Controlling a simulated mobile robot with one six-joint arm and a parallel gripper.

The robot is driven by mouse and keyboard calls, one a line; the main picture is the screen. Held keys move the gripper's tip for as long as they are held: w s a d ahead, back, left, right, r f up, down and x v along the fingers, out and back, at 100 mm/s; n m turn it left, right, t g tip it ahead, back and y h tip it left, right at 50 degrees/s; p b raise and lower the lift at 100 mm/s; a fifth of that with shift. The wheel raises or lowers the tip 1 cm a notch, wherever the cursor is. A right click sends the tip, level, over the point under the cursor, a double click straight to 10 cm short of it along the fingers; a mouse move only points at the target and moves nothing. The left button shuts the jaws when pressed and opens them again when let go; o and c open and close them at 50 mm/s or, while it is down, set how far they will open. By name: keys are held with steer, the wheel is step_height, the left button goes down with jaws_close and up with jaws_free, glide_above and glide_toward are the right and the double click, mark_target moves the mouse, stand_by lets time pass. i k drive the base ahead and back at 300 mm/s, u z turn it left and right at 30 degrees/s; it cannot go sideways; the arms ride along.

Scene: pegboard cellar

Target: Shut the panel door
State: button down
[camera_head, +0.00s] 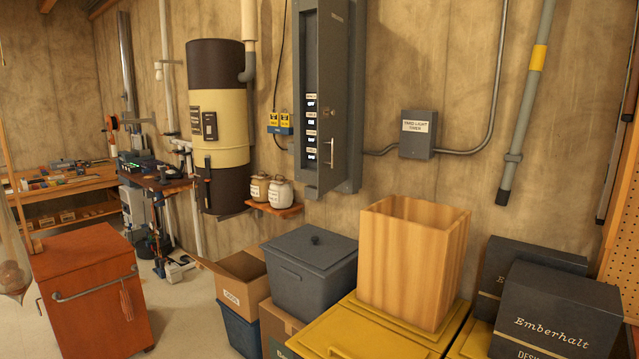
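The panel door (339,95) is grey, with a silver handle and a small round latch. The top of the panel is cut off by the picture edge. My gripper is not in view.
Below the panel stand a dark lidded bin (310,270), an open wooden box (412,262) on a yellow lid, and black boxes (556,318). Jars (280,193) sit on a small shelf. Floor shows left, beside an orange cabinet (90,290).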

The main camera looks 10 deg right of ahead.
mark_target(333, 21)
steer(key=u, duration=0.5)
steer(key=i, duration=0.85)
steer(key=u, duration=0.3)
